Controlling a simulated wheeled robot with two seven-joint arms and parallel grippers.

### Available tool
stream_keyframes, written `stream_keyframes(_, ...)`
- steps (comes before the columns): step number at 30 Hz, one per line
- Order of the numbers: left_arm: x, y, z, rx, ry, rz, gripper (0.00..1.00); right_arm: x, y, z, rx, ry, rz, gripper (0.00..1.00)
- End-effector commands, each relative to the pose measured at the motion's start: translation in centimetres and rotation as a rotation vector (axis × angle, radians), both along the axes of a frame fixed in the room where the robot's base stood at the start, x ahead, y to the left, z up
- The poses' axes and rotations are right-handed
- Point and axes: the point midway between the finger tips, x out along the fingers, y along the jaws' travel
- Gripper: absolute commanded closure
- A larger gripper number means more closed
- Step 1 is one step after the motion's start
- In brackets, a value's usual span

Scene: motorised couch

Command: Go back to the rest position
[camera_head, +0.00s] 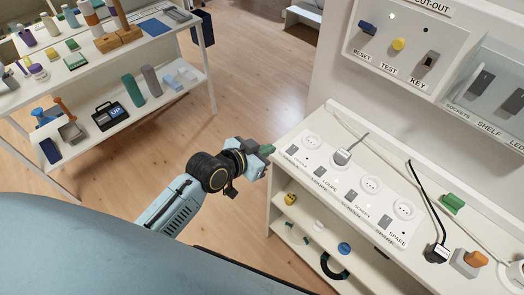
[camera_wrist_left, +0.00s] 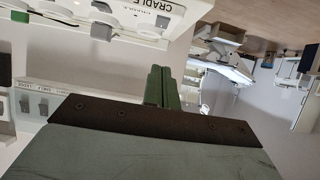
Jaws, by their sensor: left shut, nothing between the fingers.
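My left gripper (camera_head: 266,150) is at the end of the arm that comes in from the lower left. Its green fingers are closed together with nothing between them, beside the left end of the white socket bench (camera_head: 283,158). I cannot tell whether the fingertips touch the bench. In the left wrist view the two shut green fingers (camera_wrist_left: 158,87) stand side by side. My right gripper is in neither view.
A black plug (camera_head: 437,252) stands farther right. A wall panel (camera_head: 411,45) rises behind. Shelves with goods (camera_head: 165,48) stand at upper left. Wooden floor (camera_head: 250,75) between is clear.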

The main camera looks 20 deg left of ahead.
Motion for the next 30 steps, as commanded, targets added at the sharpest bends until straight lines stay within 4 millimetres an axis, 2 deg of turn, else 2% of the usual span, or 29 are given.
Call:
stream_keyframes(6,-1.3,0.6,0.4,0.0,0.0,0.0,1.0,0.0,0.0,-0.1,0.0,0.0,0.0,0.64)
stream_keyframes(23,-1.3,0.6,0.3,0.0,0.001,0.001,1.0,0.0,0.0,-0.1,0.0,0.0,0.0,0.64)
stream_keyframes(26,-1.5,0.9,-1.5,0.006,0.025,0.013,1.0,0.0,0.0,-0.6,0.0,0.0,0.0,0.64)
stream_keyframes(29,-2.1,1.7,-6.2,0.021,0.086,0.041,1.0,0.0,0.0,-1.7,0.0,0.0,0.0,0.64)
stream_keyframes(30,-2.7,2.1,-8.9,0.032,0.12,0.058,1.0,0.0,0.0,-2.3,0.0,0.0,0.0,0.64)
